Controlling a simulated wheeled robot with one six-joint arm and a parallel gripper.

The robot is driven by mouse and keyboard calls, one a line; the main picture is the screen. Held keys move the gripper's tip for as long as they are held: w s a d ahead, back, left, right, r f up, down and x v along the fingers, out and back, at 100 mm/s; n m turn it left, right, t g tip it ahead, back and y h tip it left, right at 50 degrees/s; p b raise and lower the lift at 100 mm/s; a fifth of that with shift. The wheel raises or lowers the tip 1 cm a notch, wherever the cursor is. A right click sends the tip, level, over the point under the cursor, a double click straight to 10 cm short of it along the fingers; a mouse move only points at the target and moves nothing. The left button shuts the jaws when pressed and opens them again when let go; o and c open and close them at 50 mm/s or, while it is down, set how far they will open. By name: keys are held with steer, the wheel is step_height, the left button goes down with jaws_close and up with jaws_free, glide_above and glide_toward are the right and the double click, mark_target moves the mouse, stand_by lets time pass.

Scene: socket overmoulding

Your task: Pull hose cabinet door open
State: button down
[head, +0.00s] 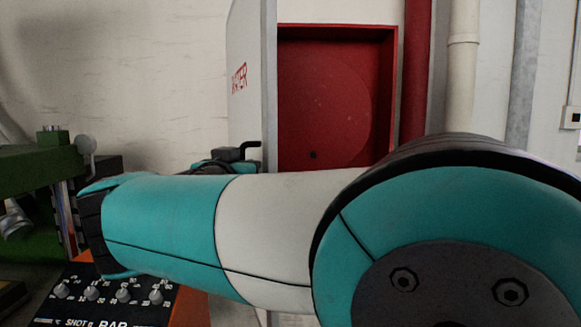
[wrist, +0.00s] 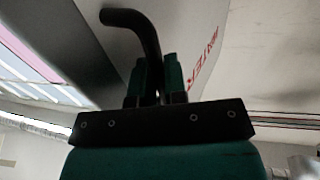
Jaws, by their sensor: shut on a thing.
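The hose cabinet door (head: 251,70) is white with red "WATER" lettering and stands swung well open, nearly edge-on in the head view. Behind it the red cabinet interior (head: 335,110) shows. The black bent door handle (head: 252,145) sticks out low on the door. In the wrist view the handle (wrist: 130,20) curves down between the two green fingers of my gripper (wrist: 155,85), which is shut on it. The door's face also fills the upper middle of the wrist view (wrist: 190,30). In the head view my arm hides the lower cabinet and most of the gripper.
A red pipe (head: 415,70) and a pale pipe (head: 462,80) run up the wall right of the cabinet. A green machine (head: 40,165) stands at the left. A black control panel with knobs (head: 110,300) sits at the lower left, below my arm.

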steer(key=shift+d+r, duration=0.1)
steer(key=c, duration=1.2)
jaws_free()
steer(key=shift+w, duration=0.1)
